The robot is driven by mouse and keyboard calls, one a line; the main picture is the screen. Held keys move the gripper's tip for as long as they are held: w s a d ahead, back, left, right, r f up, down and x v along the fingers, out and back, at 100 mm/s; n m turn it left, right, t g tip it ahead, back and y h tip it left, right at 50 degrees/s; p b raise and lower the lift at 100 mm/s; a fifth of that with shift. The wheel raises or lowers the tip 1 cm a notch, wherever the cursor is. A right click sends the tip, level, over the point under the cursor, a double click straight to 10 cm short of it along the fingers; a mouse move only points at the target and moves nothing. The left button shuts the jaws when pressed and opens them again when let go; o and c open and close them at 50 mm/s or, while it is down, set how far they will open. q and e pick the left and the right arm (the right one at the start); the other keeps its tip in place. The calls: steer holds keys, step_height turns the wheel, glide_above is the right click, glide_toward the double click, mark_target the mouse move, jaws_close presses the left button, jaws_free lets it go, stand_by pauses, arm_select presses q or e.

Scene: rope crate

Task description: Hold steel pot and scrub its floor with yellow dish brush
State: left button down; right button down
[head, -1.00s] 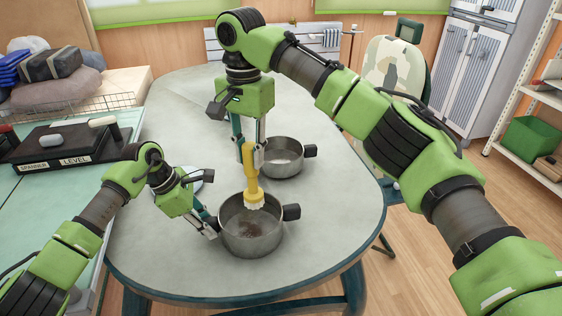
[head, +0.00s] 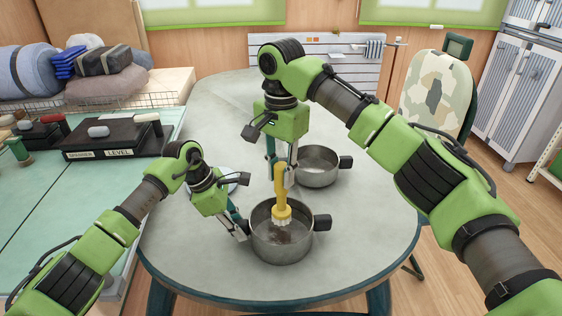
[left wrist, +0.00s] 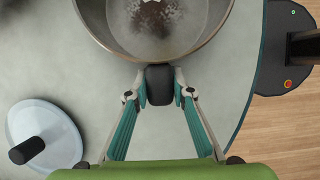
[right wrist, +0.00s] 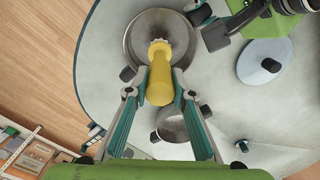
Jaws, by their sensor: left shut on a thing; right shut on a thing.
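A steel pot (head: 268,252) with black side handles stands at the table's front, a brown stain (left wrist: 158,18) on its floor. My left gripper (head: 240,230) is shut on its near-left handle (left wrist: 160,85), beside the wall. My right gripper (head: 281,178) is shut on the handle of the yellow dish brush (head: 281,195), which hangs upright, bristles (head: 281,218) down inside the pot's mouth. The brush also shows in the right wrist view (right wrist: 159,85). I cannot tell whether the bristles touch the floor.
A second steel pot (head: 318,178) stands just behind. A pale round lid (left wrist: 35,125) with a black knob lies left of the pot, partly behind my left arm in the head view. The table's right side is clear.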

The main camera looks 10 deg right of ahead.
mark_target(281, 195)
steer(key=shift+f, duration=3.4)
steer(key=shift+f, duration=0.6)
steer(key=shift+d+f, duration=0.1)
steer(key=shift+d, duration=0.65)
steer(key=shift+a, duration=0.15)
steer(key=shift+a, duration=1.45)
steer(key=shift+d, duration=0.15)
